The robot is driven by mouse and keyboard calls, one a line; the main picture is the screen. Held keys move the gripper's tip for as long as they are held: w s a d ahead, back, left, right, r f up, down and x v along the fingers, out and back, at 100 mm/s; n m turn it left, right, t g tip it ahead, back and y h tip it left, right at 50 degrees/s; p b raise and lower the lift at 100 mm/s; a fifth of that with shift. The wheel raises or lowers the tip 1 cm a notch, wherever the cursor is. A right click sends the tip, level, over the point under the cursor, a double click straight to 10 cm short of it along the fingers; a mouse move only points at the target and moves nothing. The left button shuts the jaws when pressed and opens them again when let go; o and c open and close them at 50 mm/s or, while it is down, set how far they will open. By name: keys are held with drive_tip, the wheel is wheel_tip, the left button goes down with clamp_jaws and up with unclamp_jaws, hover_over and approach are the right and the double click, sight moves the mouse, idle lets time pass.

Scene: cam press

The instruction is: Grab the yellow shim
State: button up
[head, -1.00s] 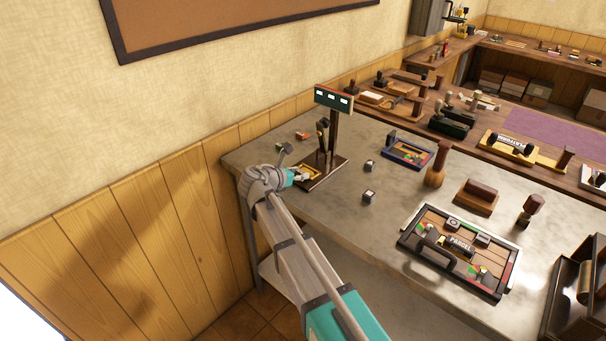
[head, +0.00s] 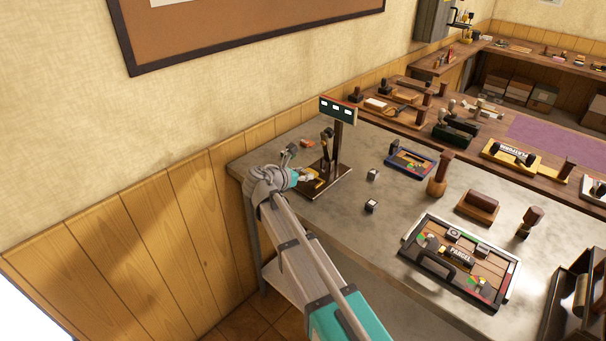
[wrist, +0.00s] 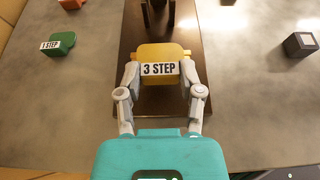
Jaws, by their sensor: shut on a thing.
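The yellow shim (wrist: 163,54) is a small block with a white label reading "3 STEP". In the wrist view it sits between the two fingers of my gripper (wrist: 160,85), which is shut on it from both sides. It is over the dark brown base (wrist: 135,25) of the cam press; I cannot tell whether it touches the base. In the head view my gripper (head: 297,178) is at the front left of the press (head: 340,125), and the yellow shim (head: 309,184) shows only in part beside it.
A green shim (wrist: 58,44) labelled "1 STEP" lies left of the press base. An orange-red piece (head: 307,143) lies behind. Two small dark cubes (head: 371,207) stand on the grey table (head: 330,220) to the right. A parcel tray (head: 408,252) is farther right.

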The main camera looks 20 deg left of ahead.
drive_tip(key=s+d+r+p, duration=0.9)
drive_tip(key=s, duration=0.1)
drive_tip(key=shift+d+r, duration=0.3)
drive_tip(key=shift+r, duration=0.05)
